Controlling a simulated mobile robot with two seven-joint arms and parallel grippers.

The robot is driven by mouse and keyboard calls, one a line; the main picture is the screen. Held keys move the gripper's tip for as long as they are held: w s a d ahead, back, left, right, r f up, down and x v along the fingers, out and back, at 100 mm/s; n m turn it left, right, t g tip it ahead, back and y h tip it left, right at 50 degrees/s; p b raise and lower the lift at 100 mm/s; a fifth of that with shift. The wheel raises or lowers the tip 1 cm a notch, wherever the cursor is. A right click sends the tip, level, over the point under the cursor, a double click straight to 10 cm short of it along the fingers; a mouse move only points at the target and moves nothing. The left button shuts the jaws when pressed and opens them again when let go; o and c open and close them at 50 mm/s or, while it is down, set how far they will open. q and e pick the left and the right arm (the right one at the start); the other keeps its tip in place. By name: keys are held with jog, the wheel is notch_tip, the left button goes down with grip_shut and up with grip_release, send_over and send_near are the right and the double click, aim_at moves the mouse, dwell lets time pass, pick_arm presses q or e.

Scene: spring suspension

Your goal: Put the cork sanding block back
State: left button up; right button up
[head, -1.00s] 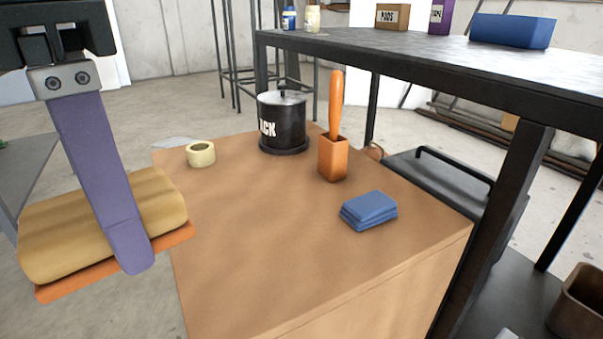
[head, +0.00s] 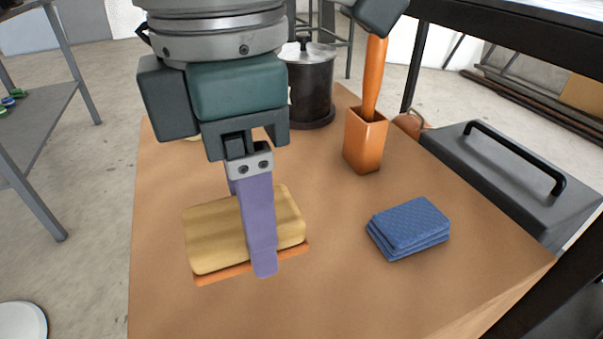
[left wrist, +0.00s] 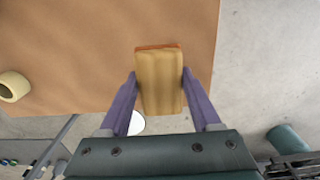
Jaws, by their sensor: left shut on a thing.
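The cork sanding block (head: 222,228), tan with rounded edges and a thin orange layer underneath, is held over the brown tabletop (head: 330,290) in the head view. My left gripper (head: 252,232) is shut on it, with one purple finger across its near side; the other finger is mostly hidden. In the left wrist view the block (left wrist: 160,82) sits between both purple fingers. I cannot tell whether its underside touches the tabletop. My right gripper is not clearly seen.
Blue folded pads (head: 408,226) lie to the block's right. An orange holder (head: 364,142) with an orange-handled tool and a black lidded pot (head: 312,85) stand behind. A tape roll (left wrist: 13,87) shows in the left wrist view. The front tabletop is clear.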

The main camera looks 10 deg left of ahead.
aim_at(264, 287)
pick_arm(q)
notch_tip(264, 287, down, 8)
jog(key=shift+r+b, duration=0.25)
jog(key=shift+b, duration=0.5)
jog(key=shift+w+f, duration=0.1)
jog(key=shift+f, duration=0.05)
jog(key=o, duration=1.3)
jog(key=shift+r, duration=0.6)
notch_tip(264, 287, up, 11)
jog(key=p, duration=0.3)
jog(key=shift+r, duration=0.1)
